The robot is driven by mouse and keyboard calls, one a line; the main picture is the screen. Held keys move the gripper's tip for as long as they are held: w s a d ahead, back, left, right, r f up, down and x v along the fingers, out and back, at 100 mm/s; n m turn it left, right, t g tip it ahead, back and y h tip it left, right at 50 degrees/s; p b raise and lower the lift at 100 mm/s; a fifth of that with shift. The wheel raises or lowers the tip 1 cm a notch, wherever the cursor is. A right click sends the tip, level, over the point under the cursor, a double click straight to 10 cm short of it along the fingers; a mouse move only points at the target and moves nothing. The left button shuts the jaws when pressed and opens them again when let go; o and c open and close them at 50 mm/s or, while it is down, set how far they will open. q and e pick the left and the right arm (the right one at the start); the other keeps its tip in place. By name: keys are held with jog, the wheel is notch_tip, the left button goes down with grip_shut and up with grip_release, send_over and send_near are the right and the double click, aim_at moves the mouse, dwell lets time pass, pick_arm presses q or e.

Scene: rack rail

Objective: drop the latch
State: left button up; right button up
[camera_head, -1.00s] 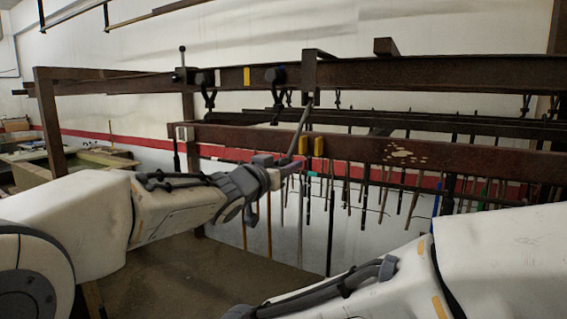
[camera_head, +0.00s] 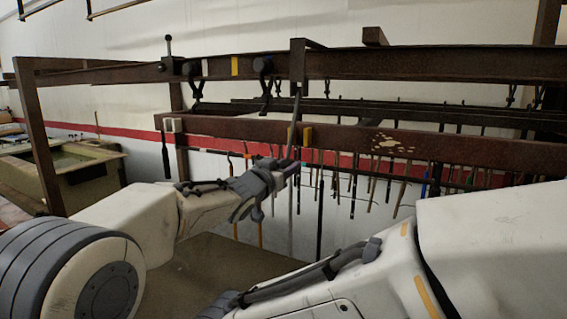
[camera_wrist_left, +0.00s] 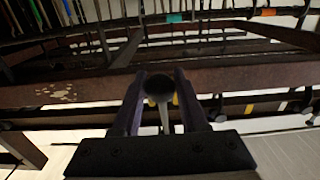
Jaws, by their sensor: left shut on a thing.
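My left gripper (camera_head: 291,168) is shut on a thin grey rod (camera_head: 295,125), which rises almost upright from it. The rod's top is close under a brown bracket (camera_head: 297,66) on the upper rail; I cannot tell if they touch. In the left wrist view the rod's round dark end (camera_wrist_left: 158,85) is between the two fingers. A small upright lever (camera_head: 168,46) with a ball knob stands on the upper rail (camera_head: 420,64) at the left. I cannot tell for sure which part is the latch. My right gripper is out of view; only its arm shows at lower right.
Dark clamps (camera_head: 263,70) hang from the upper rail. A greenish bin (camera_head: 75,165) stands at the left.

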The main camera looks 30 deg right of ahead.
pick_arm(q)
jog(key=f+p+x, duration=0.1)
jog(key=p+x, duration=0.7)
jog(key=p, duration=0.1)
jog(key=shift+w+d+f+p, duration=0.15)
jog(key=shift+d+f+p, duration=0.05)
jog(key=shift+f+p, duration=0.1)
dwell(0.3)
jog(key=o, duration=1.1)
jog(key=b+v, duration=0.7)
jog(key=b, duration=0.1)
